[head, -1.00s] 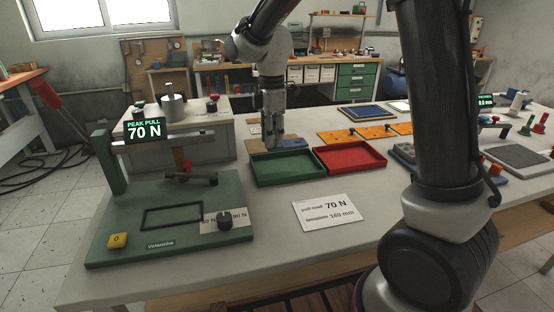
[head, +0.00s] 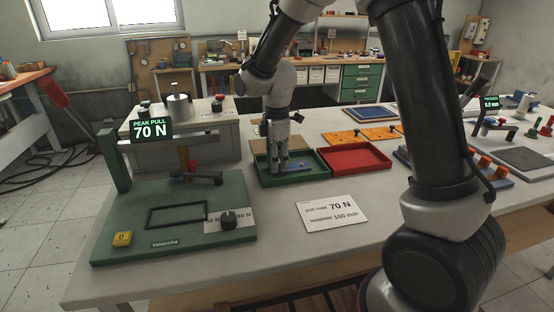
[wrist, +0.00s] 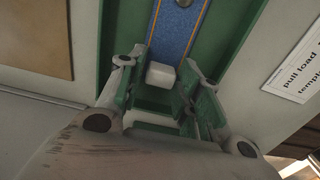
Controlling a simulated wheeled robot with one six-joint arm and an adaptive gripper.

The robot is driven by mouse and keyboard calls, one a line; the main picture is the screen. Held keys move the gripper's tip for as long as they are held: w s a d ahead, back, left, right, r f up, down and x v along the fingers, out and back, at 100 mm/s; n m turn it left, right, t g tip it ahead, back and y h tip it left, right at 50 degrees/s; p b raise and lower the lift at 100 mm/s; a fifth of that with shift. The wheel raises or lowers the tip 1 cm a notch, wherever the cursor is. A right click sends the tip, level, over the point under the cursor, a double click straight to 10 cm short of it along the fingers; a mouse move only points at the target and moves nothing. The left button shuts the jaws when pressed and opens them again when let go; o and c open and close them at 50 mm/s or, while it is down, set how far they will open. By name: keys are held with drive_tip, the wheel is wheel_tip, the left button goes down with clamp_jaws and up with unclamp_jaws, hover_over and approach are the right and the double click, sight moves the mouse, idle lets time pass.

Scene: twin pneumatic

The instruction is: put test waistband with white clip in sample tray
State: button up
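My gripper (head: 282,170) reaches down into the left part of the green tray. Its two fingers (wrist: 164,80) stand on either side of the white clip and look closed on it. Whether the strip rests fully on the tray floor is hard to see.
A red tray (head: 353,157) stands right of the green one. A card (head: 333,214) lies in front. The green test rig (head: 130,243) with a 70 N display (head: 150,128) is at left. Orange plates (head: 362,135) and a blue mat (head: 365,112) lie behind.

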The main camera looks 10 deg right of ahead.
drive_tip(key=shift+o, duration=0.5)
drive_tip(key=shift+r, duration=0.1)
wheel_tip(320, 180, up, 12)
drive_tip(key=s+d+r+m+t, duration=0.1)
drive_tip(key=s+d+r+m, duration=0.35)
drive_tip(key=d, duration=0.25)
drive_tip(key=s+d+m+t, duration=0.1)
drive_tip(key=s+d+m, duration=0.3)
drive_tip(key=s, duration=0.3)
drive_tip(key=s+d+m+t, duration=0.1)
drive_tip(key=s+d+m, duration=0.3)
drive_tip(key=s, duration=0.3)
drive_tip(key=s+d+r+m+t, duration=0.1)
drive_tip(key=s+d+m, duration=0.3)
drive_tip(key=s, duration=0.3)
drive_tip(key=shift+s+m, duration=0.25)
drive_tip(key=shift+m, duration=0.5)
